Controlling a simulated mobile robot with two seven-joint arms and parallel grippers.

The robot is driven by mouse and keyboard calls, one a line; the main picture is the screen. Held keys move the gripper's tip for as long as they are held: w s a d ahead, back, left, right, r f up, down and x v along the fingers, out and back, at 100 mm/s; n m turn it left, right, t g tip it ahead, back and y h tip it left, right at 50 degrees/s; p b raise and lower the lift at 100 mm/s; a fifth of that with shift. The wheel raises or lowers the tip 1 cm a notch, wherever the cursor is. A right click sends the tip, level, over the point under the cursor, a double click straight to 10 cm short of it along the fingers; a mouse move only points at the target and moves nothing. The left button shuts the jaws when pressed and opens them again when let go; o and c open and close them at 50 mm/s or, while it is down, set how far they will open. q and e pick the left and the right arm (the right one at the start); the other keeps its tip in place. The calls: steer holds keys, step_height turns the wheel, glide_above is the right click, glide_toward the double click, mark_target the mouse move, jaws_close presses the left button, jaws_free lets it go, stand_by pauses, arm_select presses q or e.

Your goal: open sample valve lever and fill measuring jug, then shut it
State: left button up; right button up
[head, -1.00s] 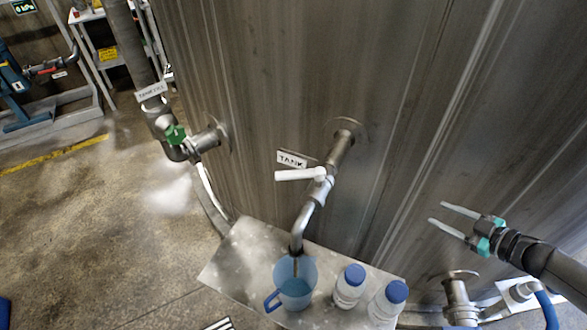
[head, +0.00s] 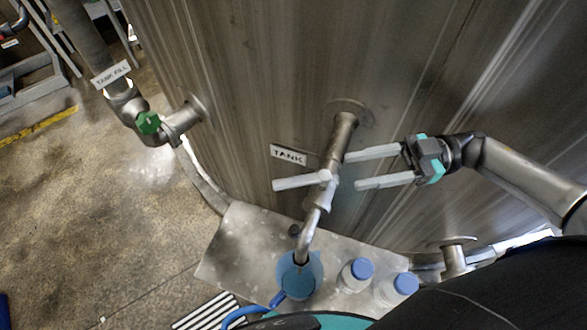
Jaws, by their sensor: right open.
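The white sample valve lever (head: 300,182) points left, crosswise to the metal pipe (head: 337,145) that comes out of the tank beside the TANK label (head: 288,155). The spout (head: 307,238) curves down over the blue see-through measuring jug (head: 302,277), which stands on a metal shelf. Blue shows inside the jug, but its level is hard to tell. My right gripper (head: 352,171) is open and empty, fingers pointing left, just right of the valve in the picture. No contact with the lever shows. My left gripper is not in view.
Two blue-capped bottles (head: 357,275) (head: 397,289) stand right of the jug on the shelf (head: 235,250). A green-handled valve (head: 148,122) is on the TANK FILL pipe at left. The tank wall (head: 250,60) stands close behind.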

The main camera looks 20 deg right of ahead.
mark_target(295, 180)
steer(key=a, duration=0.3)
steer(key=a+p, duration=0.1)
steer(key=a, duration=0.3)
steer(key=a+p, duration=0.1)
steer(key=a, duration=0.3)
steer(key=shift+w+a+r, duration=0.1)
steer(key=shift+w+a, duration=0.05)
steer(key=shift+w, duration=0.25)
steer(key=shift+a+p, duration=0.3)
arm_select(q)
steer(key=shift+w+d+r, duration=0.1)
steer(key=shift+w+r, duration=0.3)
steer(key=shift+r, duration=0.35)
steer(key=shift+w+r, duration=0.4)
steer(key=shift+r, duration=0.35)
arm_select(e)
steer(key=shift+a, duration=0.15)
jaws_close()
